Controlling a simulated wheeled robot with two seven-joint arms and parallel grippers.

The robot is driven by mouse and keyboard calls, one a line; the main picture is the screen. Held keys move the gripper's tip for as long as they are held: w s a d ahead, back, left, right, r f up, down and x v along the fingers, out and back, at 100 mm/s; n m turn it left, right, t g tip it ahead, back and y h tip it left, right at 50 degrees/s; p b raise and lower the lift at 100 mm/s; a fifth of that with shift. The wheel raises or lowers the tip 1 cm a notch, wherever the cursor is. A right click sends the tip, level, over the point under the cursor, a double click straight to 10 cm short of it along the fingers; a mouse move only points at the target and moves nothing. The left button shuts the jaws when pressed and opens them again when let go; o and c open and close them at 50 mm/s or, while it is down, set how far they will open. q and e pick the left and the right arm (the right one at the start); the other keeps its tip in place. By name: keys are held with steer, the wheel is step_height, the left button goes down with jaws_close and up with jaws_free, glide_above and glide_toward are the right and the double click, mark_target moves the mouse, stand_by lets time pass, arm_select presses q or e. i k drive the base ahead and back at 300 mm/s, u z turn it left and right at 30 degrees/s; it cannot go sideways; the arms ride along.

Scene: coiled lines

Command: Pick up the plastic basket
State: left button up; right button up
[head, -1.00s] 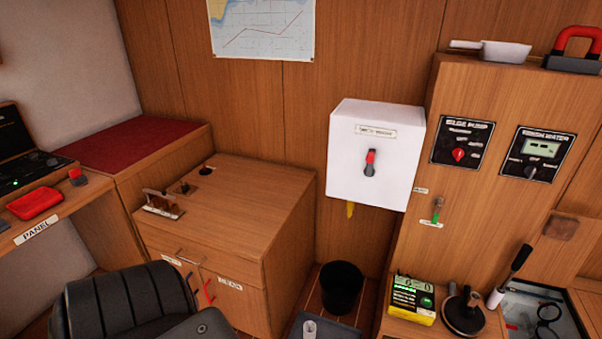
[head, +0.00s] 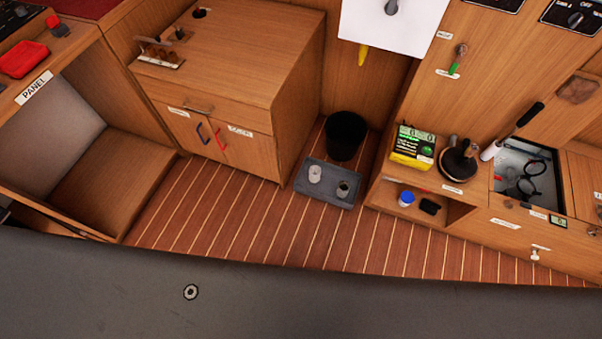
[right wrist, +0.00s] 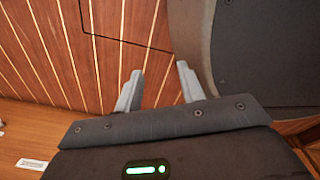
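A round black bin (head: 345,136) stands upright on the slatted floor in the head view. It is the only basket-like thing I see, and I cannot tell whether it is the plastic basket. My right gripper (right wrist: 159,72) shows in the right wrist view, its two grey fingers apart and nothing between them. Slatted floor lies beyond the fingers. Neither gripper shows in the head view, so the right gripper's place relative to the bin is unclear.
A grey tray (head: 313,196) with two small cups lies on the floor in front of the bin. A wooden cabinet (head: 231,75) stands left of it, and a low bench (head: 480,200) with tools stands to the right. Slatted floor (head: 220,222) in front is clear.

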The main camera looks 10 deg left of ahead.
mark_target(315, 171)
steer(key=k, duration=0.65)
steer(key=z, duration=0.85)
steer(key=i, duration=1.2)
steer(key=u, duration=0.25)
